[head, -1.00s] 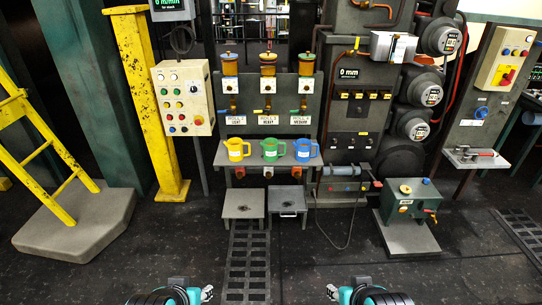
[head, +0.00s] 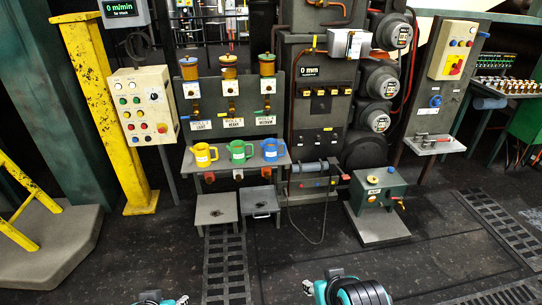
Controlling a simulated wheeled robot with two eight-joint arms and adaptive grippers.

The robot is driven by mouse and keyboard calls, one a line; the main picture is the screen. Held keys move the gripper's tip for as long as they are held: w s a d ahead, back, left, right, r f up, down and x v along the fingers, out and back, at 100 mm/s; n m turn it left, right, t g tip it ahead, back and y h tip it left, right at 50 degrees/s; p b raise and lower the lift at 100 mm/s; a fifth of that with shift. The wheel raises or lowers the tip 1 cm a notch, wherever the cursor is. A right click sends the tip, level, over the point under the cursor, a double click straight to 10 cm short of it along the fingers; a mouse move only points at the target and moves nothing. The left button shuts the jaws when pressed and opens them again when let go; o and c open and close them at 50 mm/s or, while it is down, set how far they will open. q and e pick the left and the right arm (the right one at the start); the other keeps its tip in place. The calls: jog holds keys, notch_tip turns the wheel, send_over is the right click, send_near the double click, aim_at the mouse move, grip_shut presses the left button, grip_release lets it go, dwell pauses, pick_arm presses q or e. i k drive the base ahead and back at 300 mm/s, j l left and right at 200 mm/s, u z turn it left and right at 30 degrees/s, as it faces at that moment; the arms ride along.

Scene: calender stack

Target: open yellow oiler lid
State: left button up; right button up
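Three amber oilers stand in a row on a grey panel: left (head: 189,71), middle (head: 229,68) and right (head: 267,66). The middle one has a yellowish cap (head: 229,58); the caps are small and look shut. A yellow jug (head: 202,156), a green jug (head: 239,152) and a blue jug (head: 272,150) stand upright on the shelf below. My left gripper (head: 182,299) is at the bottom edge, mostly cut off. My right gripper (head: 309,287) is at the bottom middle. Both are well in front of the oilers, touching nothing visible; their opening cannot be made out.
Two low grey steps (head: 216,209) stand below the shelf. A green box (head: 381,187) on a grey base stands to the right. A control box (head: 144,106) and yellow post (head: 84,90) are at left. The dark floor (head: 290,262) in front is mostly clear.

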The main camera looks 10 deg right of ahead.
aim_at(228, 56)
jog(key=i+j+z, duration=0.1)
jog(key=i, duration=0.4)
jog(key=i+j+z, duration=0.1)
jog(key=i+j, duration=0.15)
jog(key=i, duration=0.2)
